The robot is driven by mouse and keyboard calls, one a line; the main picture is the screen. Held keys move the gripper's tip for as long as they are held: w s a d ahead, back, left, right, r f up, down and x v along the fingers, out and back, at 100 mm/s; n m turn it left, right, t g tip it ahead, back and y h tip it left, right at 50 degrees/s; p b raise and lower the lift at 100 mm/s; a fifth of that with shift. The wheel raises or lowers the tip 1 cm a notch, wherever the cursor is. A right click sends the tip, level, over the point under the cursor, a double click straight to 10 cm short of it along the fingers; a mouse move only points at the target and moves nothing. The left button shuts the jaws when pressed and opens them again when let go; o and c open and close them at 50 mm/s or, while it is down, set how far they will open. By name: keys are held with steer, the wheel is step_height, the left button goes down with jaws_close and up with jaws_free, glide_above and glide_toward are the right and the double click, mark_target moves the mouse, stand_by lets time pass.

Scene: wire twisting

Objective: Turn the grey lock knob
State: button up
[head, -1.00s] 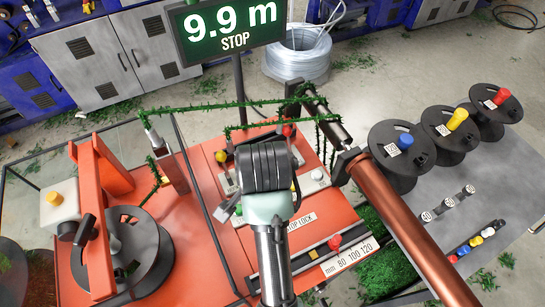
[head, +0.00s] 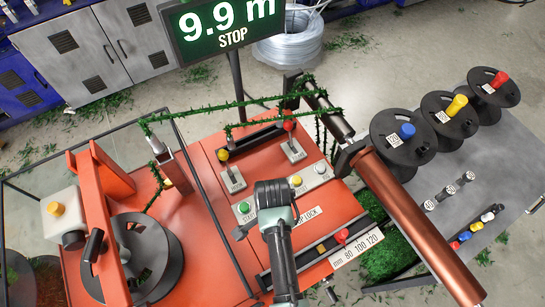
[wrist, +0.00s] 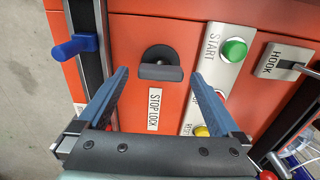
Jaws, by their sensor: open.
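The grey lock knob (wrist: 160,66) sits on a dark round base on the orange panel, its bar lying across the wrist view. The STOP LOCK label (wrist: 153,110) is beside it. My gripper (wrist: 160,76) is open, with one blue finger on each side of the knob in the picture. I cannot tell how far above the panel the fingertips are, and no contact shows. In the head view my gripper (head: 275,194) is over the panel and hides the knob; part of the label (head: 306,216) shows to its right.
Near the knob are the green START button (wrist: 234,50), a yellow button (wrist: 201,131), the HOOK lever (wrist: 289,65) and a blue slider handle (wrist: 75,47). A copper-coloured roller (head: 408,215) lies to the right. The display (head: 223,28) reads 9.9 m, STOP.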

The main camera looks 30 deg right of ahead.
steer(key=shift+f, duration=0.6)
steer(key=c, duration=1.3)
